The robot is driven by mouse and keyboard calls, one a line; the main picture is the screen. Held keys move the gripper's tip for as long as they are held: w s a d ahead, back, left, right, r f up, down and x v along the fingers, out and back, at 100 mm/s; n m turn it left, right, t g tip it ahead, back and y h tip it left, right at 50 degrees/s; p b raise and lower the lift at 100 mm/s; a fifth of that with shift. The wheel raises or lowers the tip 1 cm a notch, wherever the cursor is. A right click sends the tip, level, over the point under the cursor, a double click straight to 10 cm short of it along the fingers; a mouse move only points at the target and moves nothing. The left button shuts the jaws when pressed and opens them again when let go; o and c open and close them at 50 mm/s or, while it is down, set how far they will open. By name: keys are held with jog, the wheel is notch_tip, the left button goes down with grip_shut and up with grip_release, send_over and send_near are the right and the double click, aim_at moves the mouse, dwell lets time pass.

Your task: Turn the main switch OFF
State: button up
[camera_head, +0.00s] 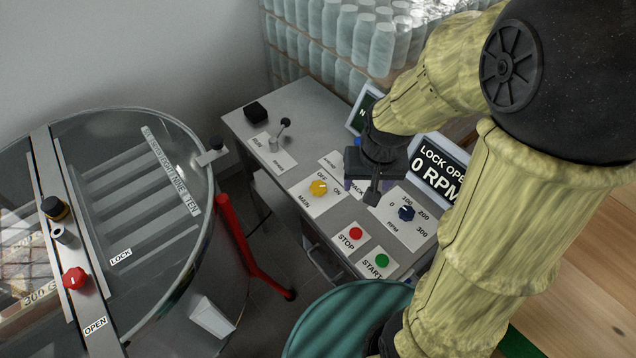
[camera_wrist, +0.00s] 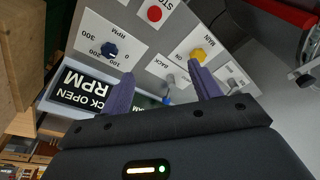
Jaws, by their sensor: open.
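The main switch is a yellow knob (camera_head: 319,187) on a white plate marked MAIN, OFF and ON, on the grey control panel (camera_head: 280,115). I cannot tell surely which mark its pointer faces. In the wrist view the yellow knob (camera_wrist: 198,54) shows just beyond the right-hand finger, near the ON mark; the OFF mark is not readable there. My gripper (camera_head: 370,187) hangs above the panel, to the right of the knob and apart from it. In the wrist view my gripper (camera_wrist: 160,76) has its two purple fingers spread, with nothing held between them.
A blue RPM knob (camera_head: 406,213), a red STOP button (camera_head: 355,233) and a green START button (camera_head: 382,261) sit close by. A small lever (camera_head: 284,125) stands farther left. A display (camera_head: 440,170) reads LOCK OPEN, 0 RPM. A glass-lidded tank (camera_head: 130,220) is at left.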

jog(key=w+a+m+g+p, duration=0.1)
jog(key=w+a+m+p, duration=0.15)
jog(key=w+a, duration=0.45)
jog(key=m+g, duration=0.1)
jog(key=m, duration=0.1)
send_over(318, 187)
jog(key=shift+f, duration=0.3)
notch_tip(318, 187, down, 17)
jog(key=shift+f+p, duration=0.2)
jog(key=shift+p, duration=1)
jog(key=c, duration=1)
